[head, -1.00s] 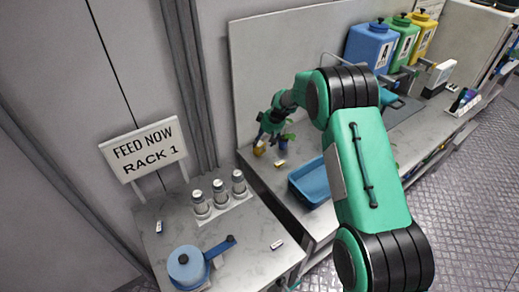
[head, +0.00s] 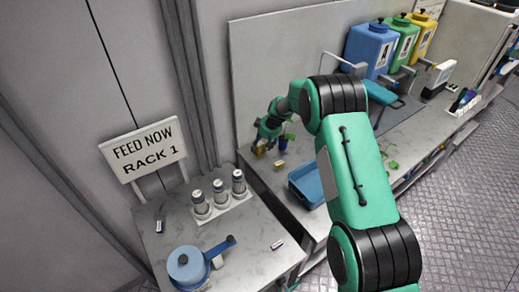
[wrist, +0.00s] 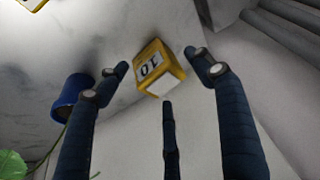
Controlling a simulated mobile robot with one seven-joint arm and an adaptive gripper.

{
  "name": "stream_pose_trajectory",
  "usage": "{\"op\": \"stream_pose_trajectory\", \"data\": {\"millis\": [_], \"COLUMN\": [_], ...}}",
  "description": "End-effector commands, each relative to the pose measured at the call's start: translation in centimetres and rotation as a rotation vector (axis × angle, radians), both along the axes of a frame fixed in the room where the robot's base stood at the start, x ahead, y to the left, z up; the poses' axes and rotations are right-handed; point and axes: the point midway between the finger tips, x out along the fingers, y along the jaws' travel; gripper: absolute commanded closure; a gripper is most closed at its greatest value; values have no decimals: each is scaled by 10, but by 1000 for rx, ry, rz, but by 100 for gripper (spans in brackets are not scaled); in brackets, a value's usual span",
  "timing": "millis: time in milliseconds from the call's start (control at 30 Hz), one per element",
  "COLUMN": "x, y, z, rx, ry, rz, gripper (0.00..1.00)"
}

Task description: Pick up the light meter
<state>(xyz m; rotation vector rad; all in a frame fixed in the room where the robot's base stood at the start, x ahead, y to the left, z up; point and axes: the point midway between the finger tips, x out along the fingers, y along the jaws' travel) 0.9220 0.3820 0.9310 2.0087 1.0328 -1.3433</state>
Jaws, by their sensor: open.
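A small yellow block with a white panel marked 10 (wrist: 160,69), which looks like the light meter, stands on the bench between my fingertips in the wrist view. In the head view it is a small yellow spot (head: 260,150) below my gripper (head: 266,136), near the back wall. My gripper is open, with three dark fingers spread around the block. I see gaps between the fingertips and the block; contact is not clear. The fingers partly hide it in the head view.
A blue pot (wrist: 72,95) with a green plant stands close to the left finger. A yellow-edged tag (head: 279,164) lies nearby. A blue tray (head: 308,184) is to the right. The back wall (head: 262,70) is close behind my gripper.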

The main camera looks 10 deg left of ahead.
Motion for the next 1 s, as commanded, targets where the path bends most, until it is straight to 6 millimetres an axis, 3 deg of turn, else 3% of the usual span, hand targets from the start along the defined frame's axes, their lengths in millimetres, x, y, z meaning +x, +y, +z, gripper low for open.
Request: {"op": "stream_pose_trajectory", "data": {"millis": [233,867,1000], "x": [4,5,5], "y": [6,7,7], "z": [-19,-21,-21], "rx": [-1,-1,0], "ry": [1,-1,0], "rz": [0,0,0], "gripper": [33,33,59]}}
